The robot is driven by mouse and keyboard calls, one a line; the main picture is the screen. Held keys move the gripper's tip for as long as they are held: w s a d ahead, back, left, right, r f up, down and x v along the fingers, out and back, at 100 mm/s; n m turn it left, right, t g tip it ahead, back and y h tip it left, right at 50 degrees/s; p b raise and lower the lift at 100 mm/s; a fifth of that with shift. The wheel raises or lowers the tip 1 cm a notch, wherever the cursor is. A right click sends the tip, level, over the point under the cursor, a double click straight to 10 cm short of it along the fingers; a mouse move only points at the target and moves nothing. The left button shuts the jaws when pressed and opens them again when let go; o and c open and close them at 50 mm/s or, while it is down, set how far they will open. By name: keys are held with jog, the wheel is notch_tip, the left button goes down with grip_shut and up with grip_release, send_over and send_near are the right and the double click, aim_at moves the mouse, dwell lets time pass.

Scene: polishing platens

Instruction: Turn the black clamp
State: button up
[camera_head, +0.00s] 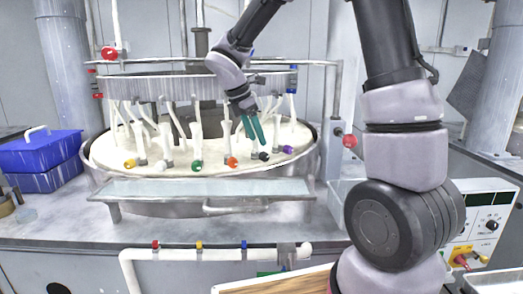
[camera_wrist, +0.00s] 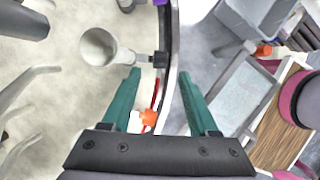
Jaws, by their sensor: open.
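The black clamp (camera_head: 264,156) is a small knob on the front rim of the round platen, between the orange clamp (camera_head: 232,162) and the purple clamp (camera_head: 288,150). My gripper (camera_head: 254,138), with two green fingers, is open and empty just above and slightly left of it. In the wrist view the black clamp (camera_wrist: 159,60) shows at the end of a short stem from a grey cylinder (camera_wrist: 98,47). It lies about between the fingertips (camera_wrist: 160,72) there. I cannot tell the height gap. The orange clamp also shows between the fingers.
Yellow (camera_head: 130,163), white (camera_head: 161,166) and green (camera_head: 197,166) clamps line the platen rim to the left. Several pale upright posts and a ring (camera_head: 160,88) stand close around my gripper. A metal shelf (camera_head: 200,190) lies in front. A blue box (camera_head: 45,160) is at left.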

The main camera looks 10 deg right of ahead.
aim_at(263, 153)
jog(key=x, duration=0.5)
jog(key=shift+d+f, duration=0.1)
jog(key=shift+f, duration=0.2)
grip_shut()
